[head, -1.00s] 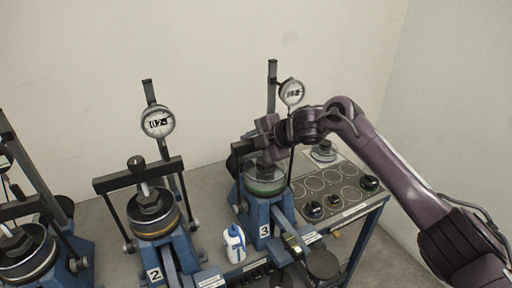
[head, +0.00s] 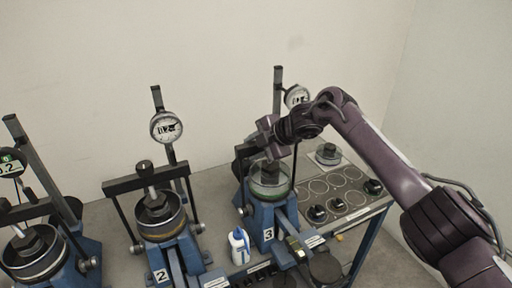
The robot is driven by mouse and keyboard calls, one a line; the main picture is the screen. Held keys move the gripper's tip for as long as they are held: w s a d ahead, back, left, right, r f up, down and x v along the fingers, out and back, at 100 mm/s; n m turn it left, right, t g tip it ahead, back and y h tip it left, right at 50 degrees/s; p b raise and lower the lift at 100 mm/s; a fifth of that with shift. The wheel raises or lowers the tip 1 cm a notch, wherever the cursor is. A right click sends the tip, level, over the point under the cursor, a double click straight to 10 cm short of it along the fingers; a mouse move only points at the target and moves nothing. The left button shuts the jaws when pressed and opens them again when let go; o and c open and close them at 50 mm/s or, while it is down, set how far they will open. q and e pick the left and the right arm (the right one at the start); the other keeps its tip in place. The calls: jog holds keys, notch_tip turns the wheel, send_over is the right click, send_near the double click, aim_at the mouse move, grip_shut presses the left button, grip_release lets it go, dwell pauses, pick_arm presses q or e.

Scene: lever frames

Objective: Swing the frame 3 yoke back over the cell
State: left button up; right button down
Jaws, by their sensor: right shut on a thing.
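Frame 3 (head: 268,233) is the blue stand at the right end of the bench. Its round cell (head: 268,191), with a pale green rim, sits on top. My right gripper (head: 270,147) is above and behind the cell and shut on the frame 3 yoke (head: 243,151), a dark bar. Part of the bar shows left of the gripper; the rest is hidden behind gripper and wrist. I cannot tell exactly how far the yoke stands over the cell. My left gripper is not in view.
Frame 2 (head: 160,275) stands to the left, its yoke (head: 143,178) across its cell. Another frame stands at far left. A white and blue bottle (head: 239,246) is beside frame 3. A plate with round outlines and dark knobs (head: 336,187) lies right. Frame 3's dial (head: 295,96) is close behind my wrist.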

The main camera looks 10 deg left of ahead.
jog(key=c, duration=1.2)
grip_release()
jog(key=shift+w+a+r, duration=0.25)
jog(key=shift+r, duration=0.3)
jog(key=shift+w+a+f, duration=0.1)
jog(key=shift+w+f, duration=0.1)
